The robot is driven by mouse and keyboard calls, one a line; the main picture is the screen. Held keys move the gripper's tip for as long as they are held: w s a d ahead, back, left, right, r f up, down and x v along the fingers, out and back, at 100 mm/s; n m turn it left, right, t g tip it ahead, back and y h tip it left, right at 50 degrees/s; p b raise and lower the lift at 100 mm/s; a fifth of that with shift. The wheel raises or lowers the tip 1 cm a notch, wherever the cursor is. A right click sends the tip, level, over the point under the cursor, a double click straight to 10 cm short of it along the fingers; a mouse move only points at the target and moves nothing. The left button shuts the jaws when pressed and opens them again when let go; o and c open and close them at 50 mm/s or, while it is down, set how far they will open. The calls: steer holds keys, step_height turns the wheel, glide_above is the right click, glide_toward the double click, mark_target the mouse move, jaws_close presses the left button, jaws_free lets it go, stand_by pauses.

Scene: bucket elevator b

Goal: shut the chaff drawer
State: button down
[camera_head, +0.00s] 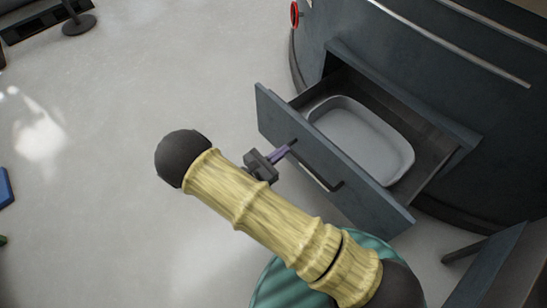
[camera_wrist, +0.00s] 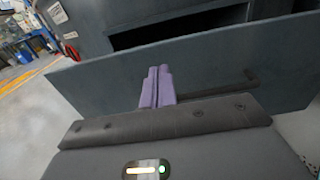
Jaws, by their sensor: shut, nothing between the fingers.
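The chaff drawer (camera_head: 330,158) is a dark blue-grey drawer standing open from the curved cabinet, with a light grey tray (camera_head: 362,135) inside. Its front panel has a dark bar handle, and in the wrist view the drawer front (camera_wrist: 215,72) spans the picture. My gripper (camera_head: 287,148) is shut and empty, with its purple fingers at the outer face of the drawer front, near the left end of the handle (camera_head: 318,168). In the wrist view my gripper (camera_wrist: 158,72) points at the panel left of the handle (camera_wrist: 238,86). I cannot tell whether the fingertips touch the panel.
The curved dark cabinet (camera_head: 450,75) rises behind the drawer, with a red round part (camera_head: 295,14) at its left. Another dark panel (camera_head: 490,265) stands at the lower right. The pale floor (camera_head: 120,90) left of the drawer is mostly clear.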

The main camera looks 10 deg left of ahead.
mark_target(308, 132)
steer(key=b+x, duration=0.2)
steer(key=x, duration=0.6)
steer(key=shift+w+d, duration=0.15)
steer(key=shift+d, duration=0.05)
steer(key=shift+w, duration=0.15)
